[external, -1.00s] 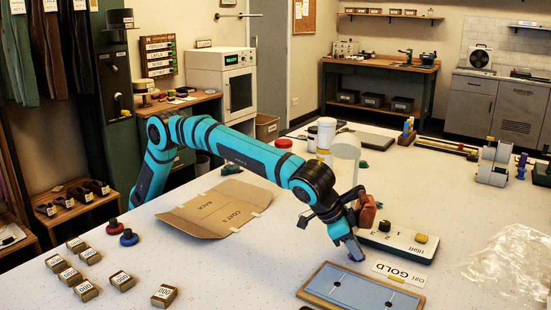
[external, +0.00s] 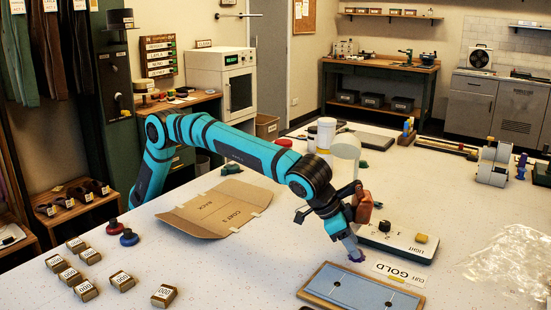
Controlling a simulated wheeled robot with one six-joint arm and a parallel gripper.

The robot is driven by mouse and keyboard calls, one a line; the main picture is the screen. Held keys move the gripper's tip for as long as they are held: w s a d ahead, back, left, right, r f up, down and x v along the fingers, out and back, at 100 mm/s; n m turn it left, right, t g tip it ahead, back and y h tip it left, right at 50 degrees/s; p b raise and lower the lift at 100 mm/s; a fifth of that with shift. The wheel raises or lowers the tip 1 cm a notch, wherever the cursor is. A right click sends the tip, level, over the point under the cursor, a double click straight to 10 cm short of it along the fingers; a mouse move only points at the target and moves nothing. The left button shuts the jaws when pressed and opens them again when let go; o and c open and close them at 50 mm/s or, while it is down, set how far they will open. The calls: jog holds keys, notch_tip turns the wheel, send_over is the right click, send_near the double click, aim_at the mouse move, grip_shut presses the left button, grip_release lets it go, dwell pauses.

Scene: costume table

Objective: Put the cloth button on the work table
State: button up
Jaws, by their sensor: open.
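The work table (external: 225,275) is the large pale speckled table that fills the foreground. My gripper (external: 356,256) points down over its right half, just above the far edge of a blue panel with a wooden rim (external: 352,291). It is open. A small purple patch shows at its tip; I cannot tell whether it is a fingertip or a thing behind it. I cannot pick out the cloth button for certain at this size.
A GOLD card (external: 398,274) and a switch box marked LIGHT (external: 402,243) lie close right of my gripper. A cardboard folder (external: 214,207) and several small labelled blocks (external: 164,296) lie left. Clear plastic (external: 505,258) lies right. The front middle is bare.

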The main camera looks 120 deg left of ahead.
jog(key=v, duration=1)
jog(key=shift+r, duration=0.2)
